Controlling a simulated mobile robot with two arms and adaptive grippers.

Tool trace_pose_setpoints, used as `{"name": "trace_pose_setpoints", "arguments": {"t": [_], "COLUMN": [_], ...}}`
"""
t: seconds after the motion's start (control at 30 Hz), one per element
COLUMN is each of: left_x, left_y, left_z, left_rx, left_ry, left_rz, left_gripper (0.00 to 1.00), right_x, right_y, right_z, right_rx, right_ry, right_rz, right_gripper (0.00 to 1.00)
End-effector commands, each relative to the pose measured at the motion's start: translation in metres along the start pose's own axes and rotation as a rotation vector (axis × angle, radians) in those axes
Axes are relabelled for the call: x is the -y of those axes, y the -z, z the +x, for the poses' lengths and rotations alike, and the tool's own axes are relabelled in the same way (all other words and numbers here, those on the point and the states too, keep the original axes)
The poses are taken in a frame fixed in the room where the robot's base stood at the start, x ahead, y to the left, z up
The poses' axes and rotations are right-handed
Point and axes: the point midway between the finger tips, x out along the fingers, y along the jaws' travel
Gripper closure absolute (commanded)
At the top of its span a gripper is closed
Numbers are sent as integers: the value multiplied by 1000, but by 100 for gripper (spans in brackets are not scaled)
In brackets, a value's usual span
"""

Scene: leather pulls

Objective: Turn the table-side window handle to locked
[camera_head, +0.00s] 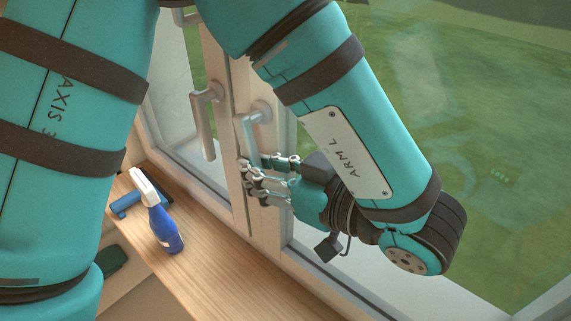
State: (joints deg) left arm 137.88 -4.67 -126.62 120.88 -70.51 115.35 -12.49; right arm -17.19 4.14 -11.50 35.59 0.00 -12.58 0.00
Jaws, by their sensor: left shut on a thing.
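Two pale metal window handles sit side by side on the white window frame. The left handle (202,128) hangs down, and nothing touches it. The right handle (249,133) has its round base on the neighbouring sash and its grip also points down, slightly tilted. My left gripper (257,182) reaches in from the right and is shut on the lower end of the right handle. The fingers hide that end. I cannot tell from the picture which handle is the table-side one. My right gripper is not in view.
A blue spray bottle (164,228) with a white head stands on the wooden ledge (215,275) below the window. A blue object (126,205) lies behind it. Part of another handle (184,16) shows at the top. Green ground lies beyond the glass.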

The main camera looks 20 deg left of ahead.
Motion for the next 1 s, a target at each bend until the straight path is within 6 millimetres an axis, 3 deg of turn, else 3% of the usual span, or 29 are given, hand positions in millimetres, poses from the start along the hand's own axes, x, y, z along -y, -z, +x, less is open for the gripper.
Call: {"name": "trace_pose_setpoints", "arguments": {"t": [0.4,0.97,1.0], "left_x": [1,2,2], "left_y": [-7,-7,-7], "left_z": [17,19,19], "left_rx": [-188,-214,-214], "left_ry": [-4,-3,-3], "left_rz": [6,8,8], "left_gripper": [100,100,80], "right_x": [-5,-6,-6], "right_y": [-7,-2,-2], "right_z": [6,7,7], "right_rx": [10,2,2], "right_ry": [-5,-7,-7], "right_rz": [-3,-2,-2], "right_gripper": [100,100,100]}}
